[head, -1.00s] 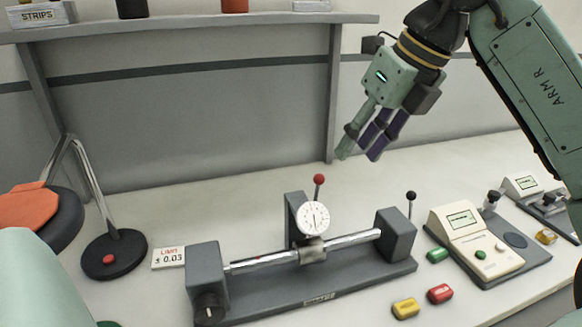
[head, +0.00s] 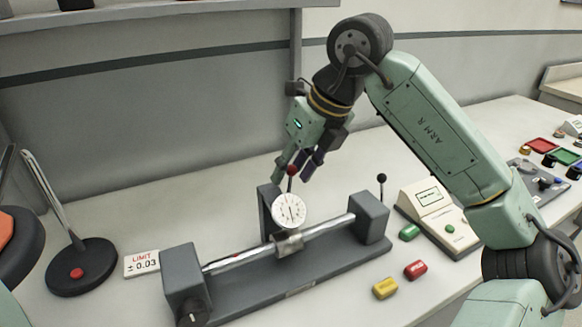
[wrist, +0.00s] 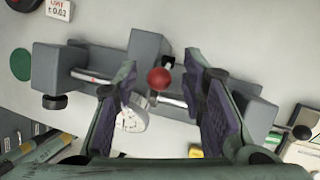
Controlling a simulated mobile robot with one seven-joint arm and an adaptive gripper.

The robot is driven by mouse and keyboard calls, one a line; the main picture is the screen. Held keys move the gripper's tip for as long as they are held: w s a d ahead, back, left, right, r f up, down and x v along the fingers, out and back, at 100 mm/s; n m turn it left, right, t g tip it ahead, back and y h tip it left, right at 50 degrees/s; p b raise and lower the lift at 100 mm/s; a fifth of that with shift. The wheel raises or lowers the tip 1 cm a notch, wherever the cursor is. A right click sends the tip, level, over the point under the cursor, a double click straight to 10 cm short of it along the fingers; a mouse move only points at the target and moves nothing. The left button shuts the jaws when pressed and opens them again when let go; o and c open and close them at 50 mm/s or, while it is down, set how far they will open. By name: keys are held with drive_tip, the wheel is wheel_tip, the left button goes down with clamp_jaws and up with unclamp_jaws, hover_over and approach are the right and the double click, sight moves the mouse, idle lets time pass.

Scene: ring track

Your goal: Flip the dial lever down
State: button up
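The dial lever ends in a red ball (head: 291,170) and stands up behind the white dial (head: 289,210) on the grey shaft fixture (head: 290,279). My gripper (head: 296,173) is above the fixture, pointing down, with its fingertips at the height of the red ball. In the wrist view my gripper (wrist: 160,74) is open, and the red ball (wrist: 160,79) shows between the two purple-padded fingers with space on both sides. The white dial (wrist: 131,119) is partly hidden behind the left finger there. I cannot tell whether a finger touches the ball.
A black-knobbed lever (head: 382,179) stands behind the fixture's right block. A cream readout box (head: 435,208) is further right. Green (head: 409,231), red (head: 415,269) and yellow (head: 385,288) pieces lie in front. A limit card (head: 142,263) and a black round base (head: 82,266) are left.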

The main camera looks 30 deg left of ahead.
drive_tip(key=shift+a+f, duration=0.2)
drive_tip(key=shift+f, duration=0.15)
drive_tip(key=shift+c, duration=0.3)
clamp_jaws()
idle(0.5)
